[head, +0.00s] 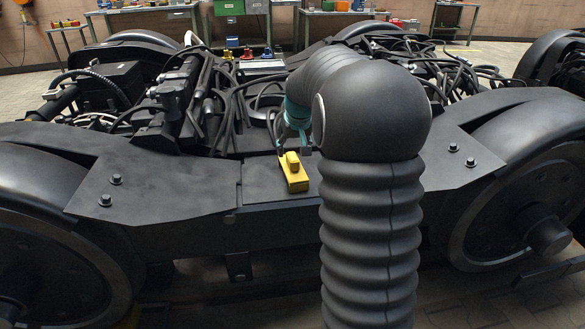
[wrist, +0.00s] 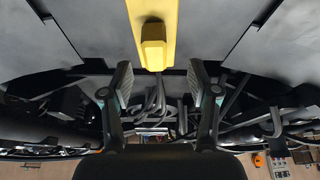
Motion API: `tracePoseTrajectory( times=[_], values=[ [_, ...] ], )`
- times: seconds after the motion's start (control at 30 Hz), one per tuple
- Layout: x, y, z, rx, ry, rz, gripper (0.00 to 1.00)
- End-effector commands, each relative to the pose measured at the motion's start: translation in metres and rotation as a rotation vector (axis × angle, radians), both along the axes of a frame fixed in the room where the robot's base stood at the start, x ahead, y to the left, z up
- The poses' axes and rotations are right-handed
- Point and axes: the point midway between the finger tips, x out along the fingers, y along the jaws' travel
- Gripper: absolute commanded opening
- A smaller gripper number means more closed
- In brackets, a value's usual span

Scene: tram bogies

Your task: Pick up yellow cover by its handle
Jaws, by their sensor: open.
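The yellow cover (head: 295,184) lies on the flat dark top plate of the bogie frame, with a raised block-like handle (head: 292,158) on it. In the wrist view the yellow cover (wrist: 153,12) enters from the top edge, and its handle (wrist: 153,47) shows near the top middle. My gripper (wrist: 160,80) is open and empty in the wrist view, its two fingers apart, with the handle just beyond and between the fingertips, not gripped. In the head view my gripper (head: 293,147) is close to the handle and partly hidden by my arm.
Black cables (head: 240,105) and pipes crowd the bogie behind the plate. Bolts (head: 105,200) stand up from the plate at the left. Wheels (head: 510,215) flank the frame. Workbenches (head: 150,10) with boxes stand at the back. The plate around the cover is clear.

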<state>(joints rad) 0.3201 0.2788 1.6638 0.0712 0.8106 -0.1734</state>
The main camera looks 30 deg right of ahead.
Motion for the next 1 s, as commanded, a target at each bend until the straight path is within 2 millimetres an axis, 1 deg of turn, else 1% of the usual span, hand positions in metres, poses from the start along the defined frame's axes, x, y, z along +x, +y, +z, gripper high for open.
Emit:
tracePoseTrajectory(
  times=[0.03, 0.27, 0.33, 0.5, 0.63, 0.73, 0.9, 0.93, 0.97, 1.0],
  values=[
    [0.002, 0.000, -0.006, 0.000, 0.002, 0.000, 0.60],
    [0.006, -0.002, -0.014, 0.000, 0.000, 0.000, 0.60],
    [0.009, -0.003, -0.019, 0.000, 0.001, 0.000, 0.60],
    [0.019, -0.010, -0.039, 0.002, 0.003, -0.001, 0.60],
    [0.026, -0.012, -0.054, 0.001, 0.003, 0.001, 0.60],
    [0.028, -0.012, -0.058, 0.000, 0.000, 0.000, 0.60],
    [0.028, -0.012, -0.057, 0.000, 0.000, 0.001, 0.60],
    [0.028, -0.012, -0.057, 0.000, 0.000, 0.001, 0.55],
    [0.028, -0.012, -0.057, 0.000, 0.000, 0.001, 0.48],
    [0.028, -0.012, -0.057, 0.000, 0.000, 0.000, 0.38]
  ],
)
